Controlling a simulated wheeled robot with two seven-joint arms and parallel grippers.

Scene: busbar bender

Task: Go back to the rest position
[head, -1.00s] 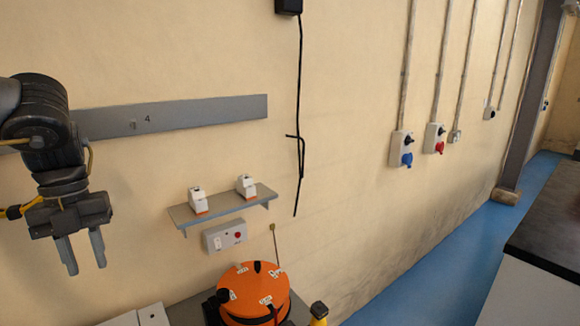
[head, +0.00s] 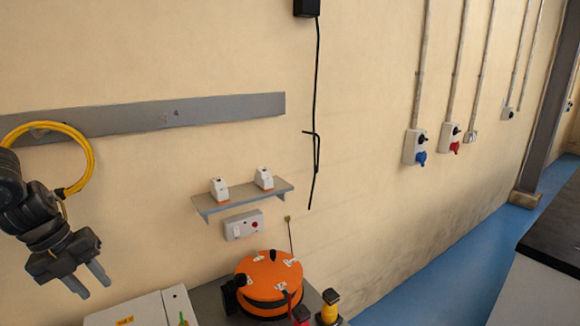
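My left gripper (head: 89,284) is at the lower left of the head view. Its two grey fingers are apart with nothing between them, and they point down and to the right. It hangs in front of the wall, above and left of a white box (head: 150,311). A yellow cable loops over the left arm. My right gripper is not in view.
A small wall shelf (head: 243,200) carries two white devices. A switch box (head: 243,225) is below it. A black cable (head: 314,120) hangs on the wall. A dark-topped counter (head: 552,235) stands at the right. Blue floor (head: 420,275) is clear between wall and counter.

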